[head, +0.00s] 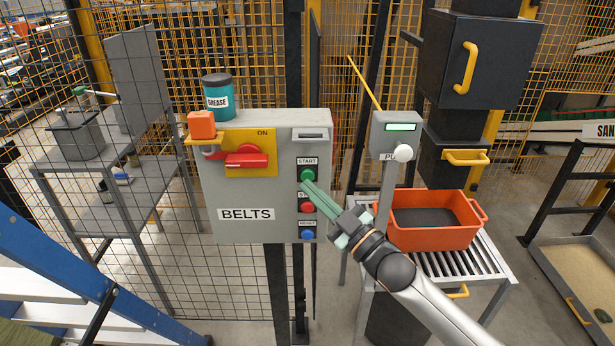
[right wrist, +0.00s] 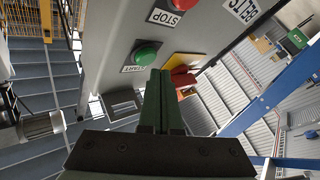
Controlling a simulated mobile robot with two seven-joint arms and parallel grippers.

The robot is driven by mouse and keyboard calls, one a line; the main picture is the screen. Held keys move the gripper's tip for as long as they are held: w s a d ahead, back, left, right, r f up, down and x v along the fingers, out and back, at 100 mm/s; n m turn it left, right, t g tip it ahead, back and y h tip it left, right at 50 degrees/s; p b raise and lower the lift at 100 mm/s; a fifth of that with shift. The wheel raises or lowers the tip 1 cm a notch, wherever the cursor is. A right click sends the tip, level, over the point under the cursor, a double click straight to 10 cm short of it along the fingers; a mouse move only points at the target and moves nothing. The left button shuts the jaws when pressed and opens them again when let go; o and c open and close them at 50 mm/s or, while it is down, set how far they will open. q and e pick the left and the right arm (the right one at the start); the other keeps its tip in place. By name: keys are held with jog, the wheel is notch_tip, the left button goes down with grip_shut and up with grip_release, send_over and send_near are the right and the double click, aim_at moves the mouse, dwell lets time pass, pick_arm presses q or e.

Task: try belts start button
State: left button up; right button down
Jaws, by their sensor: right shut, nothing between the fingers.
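The grey BELTS control box (head: 235,190) stands on posts against the mesh fence. Its green START button (head: 307,174) is at the upper right of the front, above a red button (head: 306,207) and a blue button (head: 307,234). My right gripper (head: 308,184) is shut and empty, its green fingertips right at the START button's lower edge. In the right wrist view the fingertips (right wrist: 165,75) are beside the green button (right wrist: 147,54); I cannot tell whether they touch it. A red rotary switch (head: 246,160) has its handle level, below the word ON. My left gripper is out of view.
A grease tin (head: 219,103) and an orange block (head: 201,124) are at the box's upper left. A post with a lit display (head: 397,125) and white knob stands to the right, near an orange crate (head: 430,237) on rollers. A blue ladder (head: 90,265) is at lower left.

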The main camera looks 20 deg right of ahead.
jog(key=shift+w, duration=0.15)
jog(key=shift+w+d, duration=0.1)
jog(key=shift+w, duration=0.15)
jog(key=shift+w+d, duration=0.15)
jog(key=shift+w, duration=0.25)
dwell(0.6)
jog(key=shift+s, duration=0.15)
jog(key=shift+s+a+p, duration=0.25)
jog(key=shift+s+p, duration=0.1)
jog(key=shift+s, duration=0.3)
jog(key=s+p, duration=0.1)
jog(key=s, duration=0.1)
jog(key=s+a+p, duration=0.1)
jog(key=s, duration=0.1)
jog(key=shift+s+a, duration=0.2)
jog(key=shift+s, duration=0.2)
